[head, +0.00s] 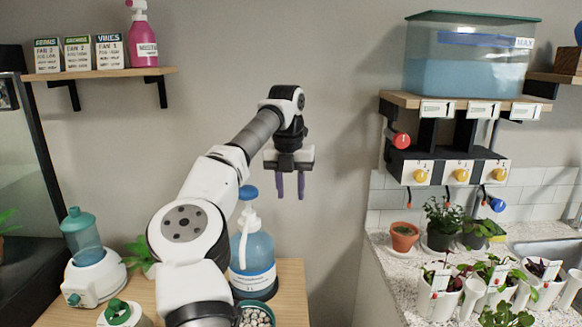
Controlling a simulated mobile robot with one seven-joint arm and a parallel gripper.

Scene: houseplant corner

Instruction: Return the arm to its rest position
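My gripper (290,192) hangs in mid-air near the middle of the head view, pointing down. Its two purple fingers are apart, with only the grey wall showing between them. My arm reaches up from the bottom of the picture, bent at the elbow, with the wrist raised above the wooden table (291,301). In the picture the gripper is above and to the right of a blue pump bottle (255,252), and it does not appear to touch anything.
A left shelf (110,73) bears labelled boxes and a pink spray bottle (143,45). At right, a water tank (468,65) stands above yellow knobs. Potted plants (405,236) crowd the speckled counter (385,250). A teal-topped device (90,270) stands left. The wall around the gripper is clear.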

